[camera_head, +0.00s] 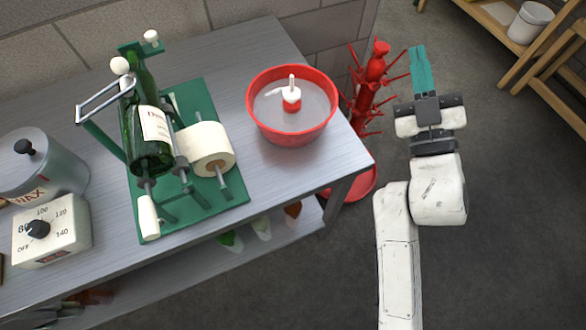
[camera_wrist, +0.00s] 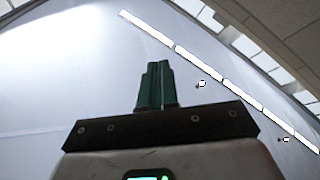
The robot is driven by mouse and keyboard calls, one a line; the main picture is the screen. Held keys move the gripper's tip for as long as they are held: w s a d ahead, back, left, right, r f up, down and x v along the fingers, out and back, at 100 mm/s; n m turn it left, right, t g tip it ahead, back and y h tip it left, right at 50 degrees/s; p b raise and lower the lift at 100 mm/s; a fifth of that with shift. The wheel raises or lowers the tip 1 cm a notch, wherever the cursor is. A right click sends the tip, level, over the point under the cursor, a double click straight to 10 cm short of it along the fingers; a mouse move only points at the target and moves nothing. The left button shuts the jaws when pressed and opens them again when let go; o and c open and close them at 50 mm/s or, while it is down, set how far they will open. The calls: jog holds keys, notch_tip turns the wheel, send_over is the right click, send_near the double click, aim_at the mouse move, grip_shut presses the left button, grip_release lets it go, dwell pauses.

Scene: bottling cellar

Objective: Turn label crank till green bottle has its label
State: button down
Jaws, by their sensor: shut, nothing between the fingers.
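The green bottle (camera_head: 143,135) lies tilted in the green labelling machine (camera_head: 232,194) on the bench, in the head view. A cream label with dark print (camera_head: 156,124) shows on its side; I cannot tell whether it is fully wrapped. A white label roll (camera_head: 207,149) sits on a spindle to its right. The crank with its white handle (camera_head: 148,217) is at the machine's near end, handle pointing toward the front. My gripper (camera_head: 418,52) is shut and empty, raised right of the bench and well apart from the crank. Its teal fingers also show in the wrist view (camera_wrist: 155,86), against the ceiling.
A red basin of water (camera_head: 252,112) with a red-and-white brush-like thing stands right of the machine. A wax pot (camera_head: 62,165) and a dial box (camera_head: 72,232) stand left. A red bottle tree (camera_head: 375,70) stands beyond the bench's right edge.

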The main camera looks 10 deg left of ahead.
jog(key=s+a+r+n+g+y+b, duration=0.1)
jog(key=s+a+n+g+y, duration=0.2)
jog(key=a+n+g+y, duration=0.55)
jog(key=s+a+r+n+g+y+b, duration=0.15)
jog(key=s+a+n+g+y, duration=0.25)
jog(key=a+n+g+y, duration=0.45)
jog(key=s+a+f+n+g+h, duration=0.3)
jog(key=s+f+n+g+h, duration=0.55)
jog(key=n+g, duration=0.65)
jog(key=s+a+y+p, duration=0.1)
jog(key=s+a+p, duration=0.3)
jog(key=s+a, duration=0.5)
jog(key=shift+s+a+r, duration=0.25)
jog(key=shift+a+r, duration=0.05)
jog(key=shift+a, duration=0.85)
